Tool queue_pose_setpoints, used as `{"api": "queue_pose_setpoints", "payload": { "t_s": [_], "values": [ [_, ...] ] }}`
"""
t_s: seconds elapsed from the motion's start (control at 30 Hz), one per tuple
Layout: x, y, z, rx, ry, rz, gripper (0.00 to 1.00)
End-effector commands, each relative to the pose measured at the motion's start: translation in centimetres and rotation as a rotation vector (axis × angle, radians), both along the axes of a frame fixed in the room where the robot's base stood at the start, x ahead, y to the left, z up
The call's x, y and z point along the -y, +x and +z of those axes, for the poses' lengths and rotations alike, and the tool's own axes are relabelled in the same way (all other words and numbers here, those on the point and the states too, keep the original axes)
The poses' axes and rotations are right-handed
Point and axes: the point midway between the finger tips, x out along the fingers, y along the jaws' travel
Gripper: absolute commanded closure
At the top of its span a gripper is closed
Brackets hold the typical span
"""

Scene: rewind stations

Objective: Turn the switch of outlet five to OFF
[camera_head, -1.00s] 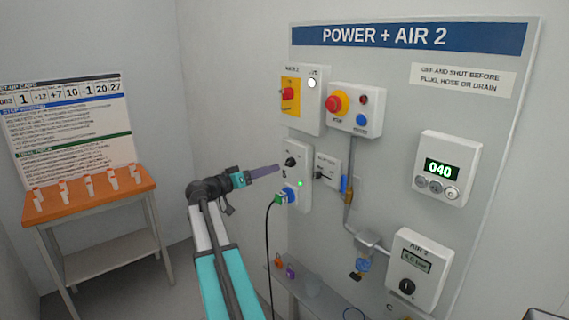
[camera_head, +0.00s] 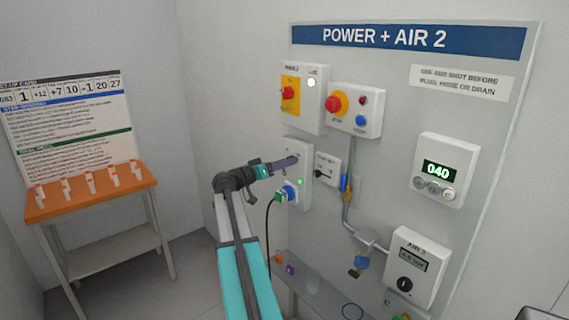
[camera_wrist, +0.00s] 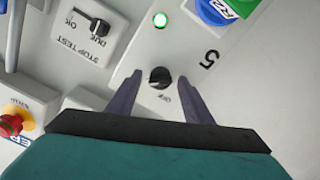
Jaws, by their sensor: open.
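Outlet five is a pale box (camera_head: 303,190) on the wall panel, with a lit green lamp (camera_wrist: 160,20) and a black rotary switch (camera_wrist: 160,77). The wrist view shows the number 5 on its face. My gripper (camera_wrist: 160,95) is open, its two dark fingers on either side of the switch, with a gap showing on both sides. In the head view my gripper (camera_head: 290,161) is at the upper part of the box and hides the switch. A green plug (camera_head: 281,195) with a black cable sits in the blue socket (camera_head: 291,191) below.
A stop-test switch (camera_wrist: 95,25) is close beside outlet five. A red stop button (camera_head: 337,104) and a yellow-backed red main switch (camera_head: 289,93) are above. An orange-topped table (camera_head: 80,194) stands at left.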

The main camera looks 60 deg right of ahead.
Motion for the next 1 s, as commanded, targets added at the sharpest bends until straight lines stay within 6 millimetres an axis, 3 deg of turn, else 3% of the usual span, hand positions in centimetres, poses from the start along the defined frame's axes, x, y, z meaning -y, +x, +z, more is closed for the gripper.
{"api": "queue_pose_setpoints", "payload": {
  "t_s": [0.03,0.27,0.67,1.0],
  "values": [
    [-0.02,0.01,0.00,0.000,0.000,0.000,0.56],
    [-0.04,0.01,0.02,0.000,0.000,0.000,0.93],
    [-0.25,0.21,-0.06,-0.038,0.013,0.002,0.93],
    [-0.33,0.25,-0.28,-0.201,0.068,0.002,0.93]
  ]
}}
